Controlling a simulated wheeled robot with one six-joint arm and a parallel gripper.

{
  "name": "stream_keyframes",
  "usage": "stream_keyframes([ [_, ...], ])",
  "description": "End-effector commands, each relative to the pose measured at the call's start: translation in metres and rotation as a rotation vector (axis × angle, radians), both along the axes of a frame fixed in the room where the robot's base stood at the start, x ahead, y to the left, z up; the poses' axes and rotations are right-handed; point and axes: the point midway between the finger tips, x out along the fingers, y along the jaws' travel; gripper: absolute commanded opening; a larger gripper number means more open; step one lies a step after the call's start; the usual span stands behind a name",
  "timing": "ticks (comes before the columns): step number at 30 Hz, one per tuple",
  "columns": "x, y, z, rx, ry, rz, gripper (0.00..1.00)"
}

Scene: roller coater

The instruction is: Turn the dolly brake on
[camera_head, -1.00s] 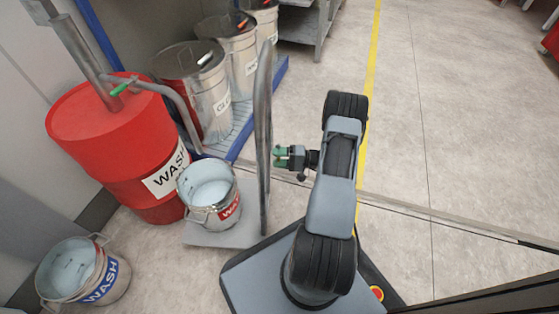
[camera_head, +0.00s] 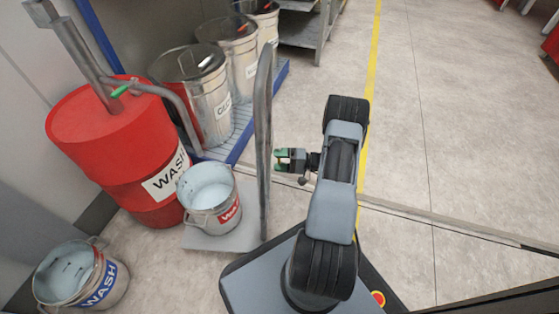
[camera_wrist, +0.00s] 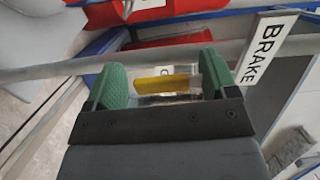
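The dolly (camera_head: 195,241) is a flat grey platform with an upright grey tube handle (camera_head: 263,130). In the wrist view the handle (camera_wrist: 50,72) crosses behind my fingers. A white plate marked BRAKE (camera_wrist: 264,50) is to the right of my right finger. A yellow bar (camera_wrist: 165,83), perhaps the brake lever, shows between my two green fingers, with gaps on both sides. My gripper (camera_head: 279,159) is open just right of the handle in the head view, and it also fills the lower wrist view (camera_wrist: 163,80). Contact with the yellow bar cannot be told.
A metal bucket (camera_head: 208,190) stands on the dolly. A red drum (camera_head: 105,130) with a pump is behind it, and a bucket marked WASH (camera_head: 100,285) is at lower left. Several metal cans stand on a blue-edged rack (camera_head: 240,140). Floor on the right is clear.

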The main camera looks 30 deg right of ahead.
Motion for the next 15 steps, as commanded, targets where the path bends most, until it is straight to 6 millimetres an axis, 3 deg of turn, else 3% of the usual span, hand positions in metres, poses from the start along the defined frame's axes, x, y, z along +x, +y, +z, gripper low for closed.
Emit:
stream_keyframes([
  [8,-0.001,-0.001,0.0,0.002,0.001,0.0,0.81],
  [15,-0.018,-0.025,0.003,0.001,0.002,-0.004,0.81],
])
